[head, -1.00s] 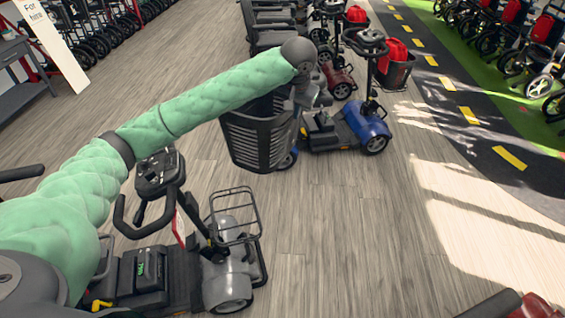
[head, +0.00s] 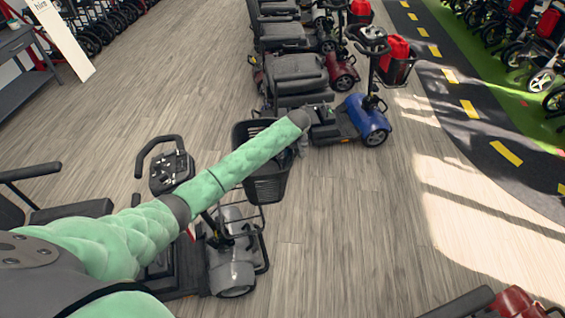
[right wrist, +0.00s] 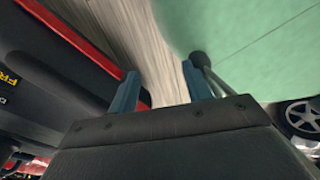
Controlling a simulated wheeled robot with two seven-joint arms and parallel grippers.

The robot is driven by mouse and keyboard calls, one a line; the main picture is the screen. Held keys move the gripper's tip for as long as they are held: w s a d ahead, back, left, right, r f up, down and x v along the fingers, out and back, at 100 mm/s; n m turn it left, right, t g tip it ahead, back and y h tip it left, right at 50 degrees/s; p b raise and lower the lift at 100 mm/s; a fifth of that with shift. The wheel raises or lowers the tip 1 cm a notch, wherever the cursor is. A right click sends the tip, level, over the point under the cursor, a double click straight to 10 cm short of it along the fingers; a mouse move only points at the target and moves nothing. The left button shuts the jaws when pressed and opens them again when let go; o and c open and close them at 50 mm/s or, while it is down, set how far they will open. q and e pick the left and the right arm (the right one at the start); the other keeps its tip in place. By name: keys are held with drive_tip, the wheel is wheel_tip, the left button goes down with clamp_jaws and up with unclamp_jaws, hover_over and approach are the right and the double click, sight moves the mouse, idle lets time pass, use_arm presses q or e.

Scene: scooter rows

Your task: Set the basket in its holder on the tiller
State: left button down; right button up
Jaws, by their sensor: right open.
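The dark slatted basket (head: 268,187) hangs in the middle of the head view, close over the front of the near grey scooter (head: 232,268). My left gripper (head: 299,145) is at the basket's far right rim, partly hidden behind my green forearm; it appears shut on the rim. The scooter's tiller (head: 170,170) stands left of the basket, its stem partly covered by my arm. The black wire holder (head: 262,245) shows below the basket; its upper part is hidden, so I cannot tell whether they touch. My right gripper (right wrist: 162,90) is open and empty in the right wrist view.
A blue scooter (head: 368,120) with a red load in its basket stands beyond, in a row of parked scooters. Open wooden floor (head: 350,240) lies to the right. Part of a red scooter (head: 515,303) shows at the bottom right.

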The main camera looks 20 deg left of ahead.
use_arm(q)
drive_tip(key=shift+n, duration=0.6)
drive_tip(key=s+a+f, duration=0.7)
drive_tip(key=a+f, duration=0.1)
drive_tip(key=shift+s+a+f+p, duration=0.2)
drive_tip(key=shift+s+f+p, duration=0.1)
drive_tip(key=shift+s+f, duration=0.1)
drive_tip(key=shift+s+a, duration=0.25)
drive_tip(key=shift+a, duration=0.05)
use_arm(e)
drive_tip(key=s, duration=0.1)
drive_tip(key=s+d, duration=0.1)
drive_tip(key=s+d+f, duration=0.1)
drive_tip(key=s, duration=0.1)
drive_tip(key=shift+w+a, duration=0.1)
drive_tip(key=shift+w, duration=0.15)
